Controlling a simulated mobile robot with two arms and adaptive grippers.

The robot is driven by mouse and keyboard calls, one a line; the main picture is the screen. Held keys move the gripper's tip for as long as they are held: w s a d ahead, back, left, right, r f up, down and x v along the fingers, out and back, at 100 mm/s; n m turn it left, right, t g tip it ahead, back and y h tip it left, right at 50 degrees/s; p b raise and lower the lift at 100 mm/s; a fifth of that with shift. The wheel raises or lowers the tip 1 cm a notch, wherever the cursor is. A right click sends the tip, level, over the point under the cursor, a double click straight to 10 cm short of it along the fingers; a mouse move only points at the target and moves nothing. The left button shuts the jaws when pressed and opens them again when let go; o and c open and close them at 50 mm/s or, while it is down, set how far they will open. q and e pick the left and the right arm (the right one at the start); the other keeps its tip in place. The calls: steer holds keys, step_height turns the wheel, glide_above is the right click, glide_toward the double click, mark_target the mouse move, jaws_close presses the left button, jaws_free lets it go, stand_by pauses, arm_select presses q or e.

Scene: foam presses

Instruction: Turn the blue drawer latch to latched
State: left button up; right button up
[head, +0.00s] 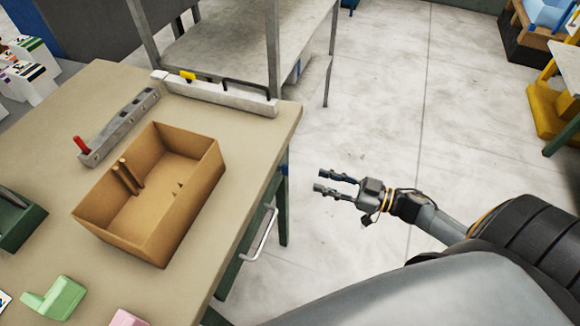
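A small blue piece (285,169), which looks like the drawer latch, shows at the table's right side below the top, near the far right leg. It is too small and partly covered to tell which way it is turned. A silver drawer handle (262,235) stands out from the same side, nearer to me. My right gripper (321,181) is over the floor to the right of the blue piece, apart from it. Its two fingers point left toward the table, with an empty gap between them. My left gripper is not in view.
The beige table (255,150) holds an open brown box (190,213), a grey bar with a red lever (125,122) and a long pale bar (225,97). A green block (58,298) lies in front. A metal rack (240,45) stands behind.

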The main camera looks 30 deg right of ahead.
mark_target(288, 170)
steer(key=x, duration=0.9)
steer(key=shift+w+a+f+p, duration=0.1)
steer(key=shift+w+a+p, duration=0.05)
steer(key=shift+w+p, duration=0.25)
steer(key=shift+c, duration=0.4)
jaws_close()
